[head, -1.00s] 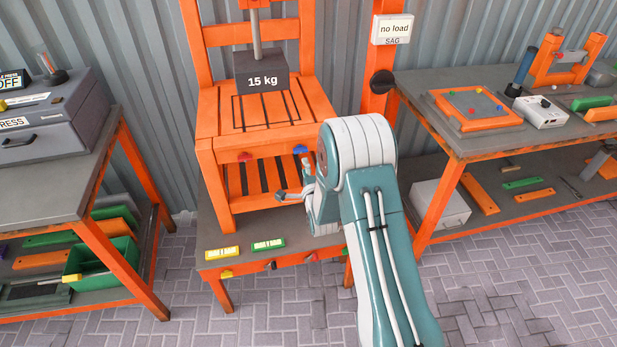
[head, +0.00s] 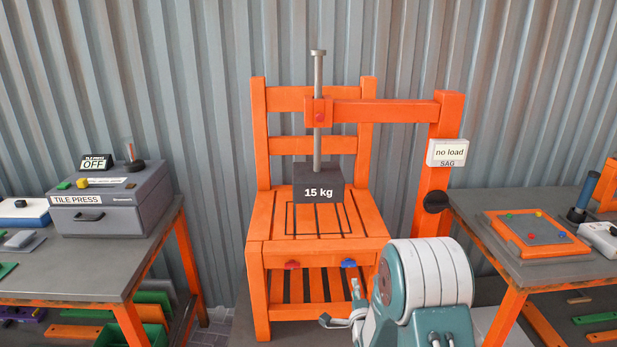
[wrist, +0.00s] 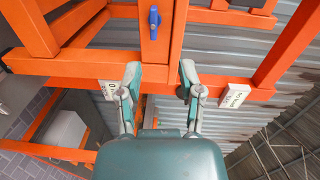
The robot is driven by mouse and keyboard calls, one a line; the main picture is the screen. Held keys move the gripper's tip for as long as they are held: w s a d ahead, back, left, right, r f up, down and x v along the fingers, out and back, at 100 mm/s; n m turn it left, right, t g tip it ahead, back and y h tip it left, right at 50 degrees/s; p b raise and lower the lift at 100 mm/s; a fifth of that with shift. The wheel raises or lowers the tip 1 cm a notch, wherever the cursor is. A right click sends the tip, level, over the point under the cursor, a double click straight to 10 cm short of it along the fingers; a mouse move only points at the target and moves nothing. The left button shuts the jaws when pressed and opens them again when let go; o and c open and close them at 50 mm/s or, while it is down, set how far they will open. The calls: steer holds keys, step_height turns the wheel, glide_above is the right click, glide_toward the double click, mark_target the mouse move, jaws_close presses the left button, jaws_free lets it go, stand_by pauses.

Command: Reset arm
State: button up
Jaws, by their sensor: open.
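My gripper (wrist: 160,85) is open and empty in the wrist view, its two fingers spread apart below a blue knob (wrist: 154,20) on an orange beam. In the head view my gripper (head: 345,312) shows low in front of the orange chair (head: 258,215), beside the bulky teal and white arm joint, which hides part of it. The chair stands upright, with a grey 15 kg weight (head: 318,184) on a vertical rod above its seat. A red knob (head: 292,265) and a blue knob (head: 349,263) sit on the chair's front rail.
An orange post carries a "no load" sign (head: 448,152). The left bench (head: 100,268) holds a tile press (head: 112,205) whose display reads OFF. The right bench (head: 480,205) holds an orange-framed panel (head: 535,235). A corrugated wall closes the back.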

steer(key=s+r+n+g, duration=0.6)
steer(key=s+r+n, duration=0.45)
steer(key=r, duration=0.55)
steer(key=s+r+n+g, duration=0.2)
steer(key=s+n+g, duration=0.1)
steer(key=s, duration=1)
steer(key=s+r+n+g, duration=0.2)
steer(key=s+n, duration=0.1)
steer(key=s, duration=0.9)
steer(key=shift+s+r+g, duration=0.35)
steer(key=shift+g, duration=0.05)
